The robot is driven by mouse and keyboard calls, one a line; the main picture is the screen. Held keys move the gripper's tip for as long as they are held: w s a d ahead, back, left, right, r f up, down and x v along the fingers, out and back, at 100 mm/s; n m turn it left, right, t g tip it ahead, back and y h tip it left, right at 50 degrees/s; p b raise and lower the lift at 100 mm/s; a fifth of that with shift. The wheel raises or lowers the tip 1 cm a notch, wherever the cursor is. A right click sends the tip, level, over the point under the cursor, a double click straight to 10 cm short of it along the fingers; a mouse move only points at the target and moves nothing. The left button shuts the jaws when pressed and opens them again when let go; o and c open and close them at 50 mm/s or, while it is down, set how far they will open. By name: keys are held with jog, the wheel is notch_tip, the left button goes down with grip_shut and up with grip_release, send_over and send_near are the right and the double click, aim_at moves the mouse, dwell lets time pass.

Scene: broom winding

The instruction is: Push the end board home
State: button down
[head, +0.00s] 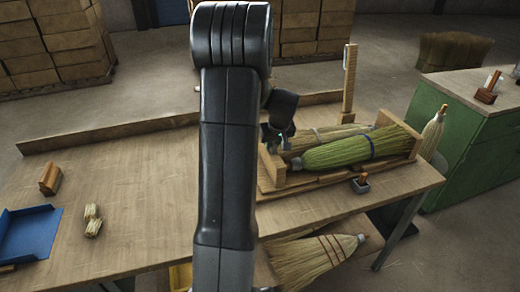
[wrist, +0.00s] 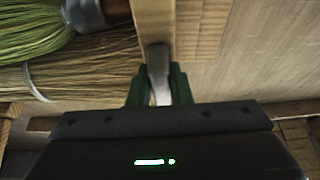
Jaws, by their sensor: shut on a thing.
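The wooden end board (head: 270,170) stands at the left end of the cradle on the bench. In the wrist view the end board (wrist: 154,22) runs up from the middle, its lower end meeting a grey metal piece. My gripper (wrist: 159,88) has its green fingers shut on this grey piece (wrist: 157,62); where it joins the board is partly hidden. In the head view my gripper (head: 276,140) is over the cradle's left end, partly behind my arm. A green broom (head: 338,152) with a blue band lies in the cradle beside a straw-coloured bundle (head: 320,134).
A wooden post (head: 349,80) rises behind the cradle. A small dark holder (head: 361,186) stands at its front. A wooden ledge (head: 120,134) lines the bench's back.

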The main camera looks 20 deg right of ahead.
jog(key=shift+d+r, duration=0.1)
jog(key=shift+d, duration=0.05)
jog(key=c, duration=1.3)
grip_release()
jog(key=shift+d, duration=0.2)
jog(key=shift+a, duration=0.1)
jog(key=b+v, duration=0.1)
jog(key=v, duration=1.2)
jog(key=shift+s+r, duration=0.2)
jog(key=shift+r, duration=0.05)
jog(key=shift+f, duration=0.1)
jog(key=p+x, duration=0.1)
jog(key=x, duration=1.2)
jog(key=shift+w, duration=0.1)
jog(key=shift+w+a+f, duration=0.15)
jog(key=shift+a+f, duration=0.1)
jog(key=shift+a, duration=0.6)
